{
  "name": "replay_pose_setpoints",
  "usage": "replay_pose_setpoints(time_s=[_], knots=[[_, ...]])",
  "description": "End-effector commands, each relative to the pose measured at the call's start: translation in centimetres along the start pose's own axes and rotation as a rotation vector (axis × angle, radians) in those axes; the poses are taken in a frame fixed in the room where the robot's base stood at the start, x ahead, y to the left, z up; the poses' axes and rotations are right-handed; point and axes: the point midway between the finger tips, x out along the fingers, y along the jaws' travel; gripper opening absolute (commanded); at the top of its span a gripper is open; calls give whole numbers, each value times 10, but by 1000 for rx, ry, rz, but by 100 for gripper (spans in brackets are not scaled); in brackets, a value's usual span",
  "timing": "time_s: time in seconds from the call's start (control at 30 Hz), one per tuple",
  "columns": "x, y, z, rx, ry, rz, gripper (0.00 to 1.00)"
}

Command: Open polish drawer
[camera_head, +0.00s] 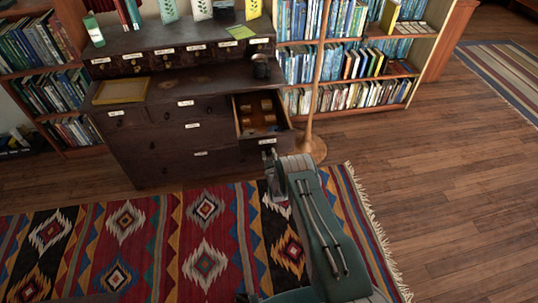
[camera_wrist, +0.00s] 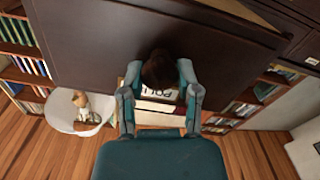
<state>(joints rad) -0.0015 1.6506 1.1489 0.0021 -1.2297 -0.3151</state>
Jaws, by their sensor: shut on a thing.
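The open drawer (camera_head: 284,130) sticks out of the right side of the dark wooden chest (camera_head: 150,148). Several small tan items and something blue lie inside it. My gripper (camera_head: 269,155) is at the drawer's front, and my arm hides part of the area below. In the wrist view my gripper (camera_wrist: 159,75) has its two teal fingers shut around a dark round knob (camera_wrist: 160,66). A white label (camera_wrist: 157,91) by the knob is partly hidden; its visible letters look like "POLI".
The chest's other labelled drawers look shut. A wooden pole stand (camera_head: 312,147) rises close right of the drawer. A patterned rug (camera_head: 160,240) lies in front; bare floor (camera_head: 450,190) is clear at right.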

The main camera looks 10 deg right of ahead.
Motion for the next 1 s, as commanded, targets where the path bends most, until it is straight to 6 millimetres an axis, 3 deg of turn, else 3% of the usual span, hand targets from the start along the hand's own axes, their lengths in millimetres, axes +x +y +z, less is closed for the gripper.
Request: replay_pose_setpoints(time_s=[0.27,0.3,0.37,0.77,1.0], knots=[[-1,-2,0,-1,-1,-5,0],[-1,-2,0,-1,-1,-5,56],[-1,-2,0,-1,-1,-5,78],[-1,0,0,0,0,-1,78],[-24,-1,1,-1,-3,-2,78]])
